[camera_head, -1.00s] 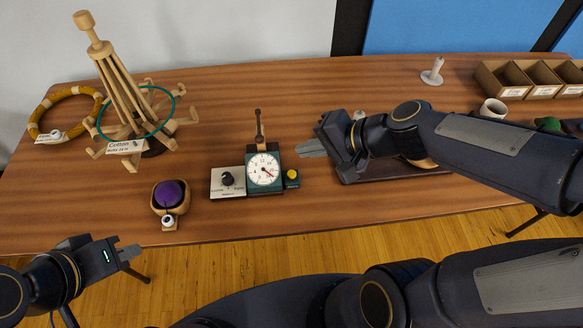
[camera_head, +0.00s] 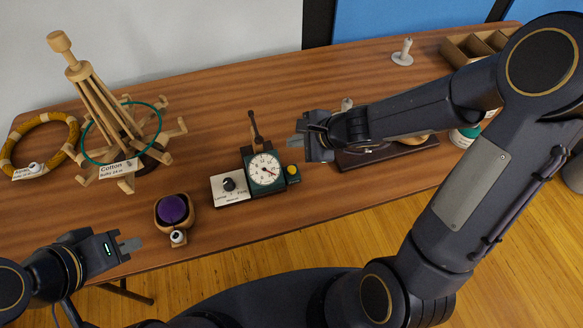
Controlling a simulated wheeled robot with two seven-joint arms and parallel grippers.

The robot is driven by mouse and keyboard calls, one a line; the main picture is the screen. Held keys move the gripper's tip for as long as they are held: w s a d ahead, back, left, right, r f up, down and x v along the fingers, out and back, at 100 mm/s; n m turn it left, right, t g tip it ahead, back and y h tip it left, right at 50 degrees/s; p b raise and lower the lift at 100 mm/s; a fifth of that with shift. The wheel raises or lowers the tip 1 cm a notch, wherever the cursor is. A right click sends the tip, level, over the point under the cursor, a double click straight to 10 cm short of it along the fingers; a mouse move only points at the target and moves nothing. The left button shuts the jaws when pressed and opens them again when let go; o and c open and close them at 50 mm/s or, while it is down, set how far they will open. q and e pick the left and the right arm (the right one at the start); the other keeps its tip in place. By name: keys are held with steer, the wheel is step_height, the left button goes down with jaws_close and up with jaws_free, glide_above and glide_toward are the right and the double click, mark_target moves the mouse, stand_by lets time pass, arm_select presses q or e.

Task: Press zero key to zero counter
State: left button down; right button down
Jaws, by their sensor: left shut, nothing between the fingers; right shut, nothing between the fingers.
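The counter (camera_head: 265,171) is a dark green box with a round white dial and a wooden-handled crank standing up behind it. A yellow round key (camera_head: 293,170) sits on a small green block at its right side. A pale panel with a black knob (camera_head: 229,184) adjoins it on the left. My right gripper (camera_head: 297,141) is shut and empty, pointing left, above and just right of the counter, apart from the yellow key. My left gripper (camera_head: 130,246) is shut and empty near the table's front edge, at lower left.
A wooden yarn swift (camera_head: 95,100) with a teal ring stands at left, beside a yellow-brown ring (camera_head: 18,145). A purple ball (camera_head: 173,209) sits in a wooden holder in front. A dark tray (camera_head: 360,159) lies under my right arm. Cardboard boxes (camera_head: 460,50) stand at back right.

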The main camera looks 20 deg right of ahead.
steer(key=b, duration=0.7)
glide_above(296, 170)
step_height(296, 170, down, 8)
steer(key=shift+s+a, duration=0.1)
steer(key=shift+s, duration=0.05)
steer(key=shift+f+b, duration=0.35)
steer(key=shift+b, duration=0.3)
steer(key=shift+f, duration=0.15)
stand_by(0.8)
steer(key=shift+f+b, duration=0.3)
steer(key=shift+b, duration=0.2)
steer(key=shift+f+b, duration=0.45)
steer(key=shift+b, duration=0.05)
stand_by(0.5)
steer(key=shift+r, duration=0.15)
steer(key=shift+r+p, duration=0.75)
steer(key=shift+p, duration=0.05)
